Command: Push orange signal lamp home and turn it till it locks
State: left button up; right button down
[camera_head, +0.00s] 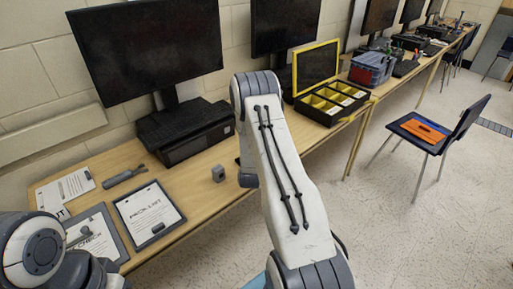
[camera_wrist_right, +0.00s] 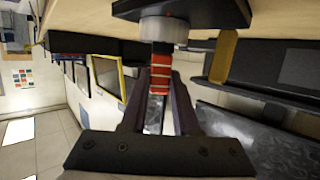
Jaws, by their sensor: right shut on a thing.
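The orange signal lamp (camera_wrist_right: 160,74), orange-red with pale bands, is between the fingers of my right gripper (camera_wrist_right: 158,88) in the right wrist view. The fingers are shut on it. The lamp's far end meets a pale round socket (camera_wrist_right: 165,29) on a dark plate (camera_wrist_right: 190,10); how deep it sits and whether it is locked cannot be told. In the head view my right arm hides its own gripper, the lamp and the socket. Part of my left arm shows at the lower left; its gripper is not in view.
On the table (camera_head: 190,205) are a small grey block (camera_head: 218,173), a grey tool (camera_head: 125,177) and a clipboard (camera_head: 149,217). A black box with yellow compartments (camera_head: 318,113) stands right of my arm. Monitors line the wall. A chair (camera_head: 460,125) stands on the open floor.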

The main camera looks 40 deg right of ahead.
jog(key=shift+s+a+f, duration=0.1)
jog(key=shift+s+f, duration=0.1)
jog(key=shift+f, duration=0.3)
jog(key=c, duration=0.6)
grip_release()
jog(key=shift+w, duration=0.1)
jog(key=shift+r, duration=0.2)
